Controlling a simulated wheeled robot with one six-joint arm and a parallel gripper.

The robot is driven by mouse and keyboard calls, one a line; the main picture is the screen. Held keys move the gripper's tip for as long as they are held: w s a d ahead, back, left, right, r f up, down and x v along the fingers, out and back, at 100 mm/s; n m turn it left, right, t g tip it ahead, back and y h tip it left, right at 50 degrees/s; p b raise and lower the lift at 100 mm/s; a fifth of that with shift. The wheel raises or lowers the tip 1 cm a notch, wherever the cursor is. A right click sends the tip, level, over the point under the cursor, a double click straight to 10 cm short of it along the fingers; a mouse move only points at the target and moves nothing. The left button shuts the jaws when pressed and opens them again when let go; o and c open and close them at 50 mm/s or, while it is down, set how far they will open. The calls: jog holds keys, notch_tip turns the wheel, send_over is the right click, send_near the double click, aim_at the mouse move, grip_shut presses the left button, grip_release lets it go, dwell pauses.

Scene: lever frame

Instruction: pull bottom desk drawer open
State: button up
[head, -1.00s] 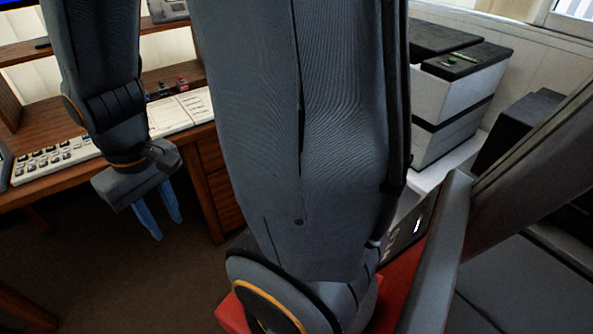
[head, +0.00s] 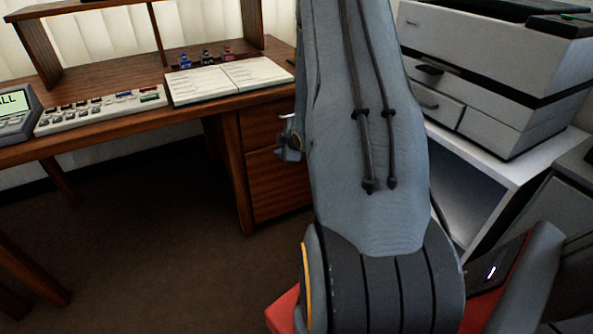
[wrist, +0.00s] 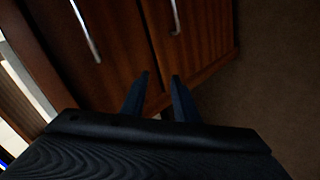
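The brown wooden desk (head: 120,132) has two drawer fronts at its right end. The bottom drawer (head: 275,188) is beneath the top drawer (head: 268,122), and both look closed. My arm covers their right side in the head view. In the wrist view the picture is turned, with the bottom drawer (wrist: 207,42) on the right, beside the carpet. Its metal bar handle (wrist: 175,18) is ahead of my gripper (wrist: 161,76). The top drawer's handle (wrist: 86,32) is to the left. My gripper's fingers are apart and empty, not around a handle.
A large printer (head: 490,75) on a white stand is right of my arm. Dark carpet (head: 140,230) in front of the desk is clear.

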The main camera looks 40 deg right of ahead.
jog(key=s+d+f+n+t+h+b, duration=0.15)
jog(key=d+f+n+t+b, duration=0.45)
jog(key=d+f, duration=0.7)
jog(key=w+f+m+b, duration=0.1)
jog(key=w+f+b, duration=0.1)
jog(key=w, duration=0.4)
jog(key=shift+w+f+g+b, duration=0.15)
jog(key=shift+g+b, duration=0.25)
jog(key=shift+d, duration=0.1)
jog(key=shift+c, duration=0.5)
grip_shut()
